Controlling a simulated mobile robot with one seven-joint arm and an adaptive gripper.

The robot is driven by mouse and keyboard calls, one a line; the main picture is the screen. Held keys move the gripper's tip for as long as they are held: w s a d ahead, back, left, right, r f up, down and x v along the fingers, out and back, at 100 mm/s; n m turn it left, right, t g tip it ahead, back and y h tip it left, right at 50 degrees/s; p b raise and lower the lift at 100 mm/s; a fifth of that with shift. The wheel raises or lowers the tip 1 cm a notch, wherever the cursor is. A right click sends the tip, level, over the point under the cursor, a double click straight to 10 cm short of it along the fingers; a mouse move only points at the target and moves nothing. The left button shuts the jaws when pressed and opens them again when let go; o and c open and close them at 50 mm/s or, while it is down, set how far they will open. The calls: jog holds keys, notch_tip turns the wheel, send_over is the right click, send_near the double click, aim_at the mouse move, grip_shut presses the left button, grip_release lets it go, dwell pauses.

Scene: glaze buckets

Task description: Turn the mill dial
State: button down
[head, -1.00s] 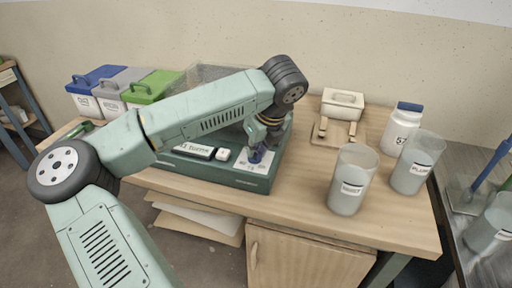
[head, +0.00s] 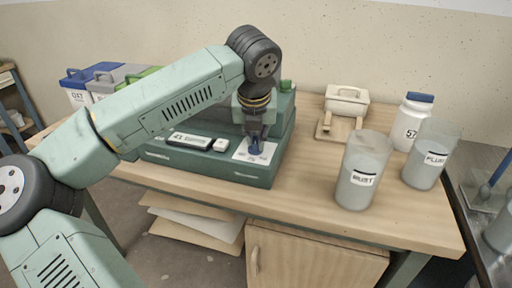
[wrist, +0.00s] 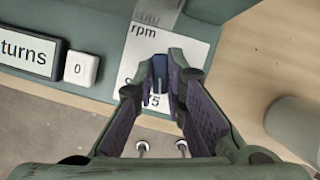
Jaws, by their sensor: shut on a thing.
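The mill (head: 205,170) is a dark green machine on the wooden bench. Its front has a white dial plate (head: 242,152), marked "rpm" in the wrist view (wrist: 193,48). The blue dial (wrist: 161,62) stands on this plate, with a pale line on its face. My gripper (head: 255,146) points down over the plate. In the wrist view my gripper (wrist: 160,82) has its fingertips closed on the dial's two sides. Much of the plate's scale is hidden behind the fingers; a "5" shows below the dial.
A "turns" display (wrist: 28,50) and a white "0" button (wrist: 81,68) are left of the dial. Lidded bins are at the back left.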

jog(key=m+h+b, duration=0.1)
jog(key=m, duration=0.2)
jog(key=shift+a+f, duration=0.1)
jog(key=shift+f, duration=0.05)
jog(key=m+h, duration=0.1)
jog(key=m, duration=0.2)
jog(key=shift+g, duration=0.4)
jog(key=m, duration=0.2)
jog(key=m+g+h, duration=0.1)
jog(key=m, duration=0.1)
jog(key=shift+w+a+r, duration=0.1)
jog(key=shift+w+r, duration=0.05)
jog(key=shift+r, duration=0.05)
jog(key=shift+m+g+h+p, duration=0.45)
jog(key=shift+m+p, duration=0.2)
jog(key=shift+m, duration=0.85)
jog(key=shift+f, duration=0.1)
jog(key=c, duration=1.6)
grip_release()
jog(key=shift+c, duration=0.2)
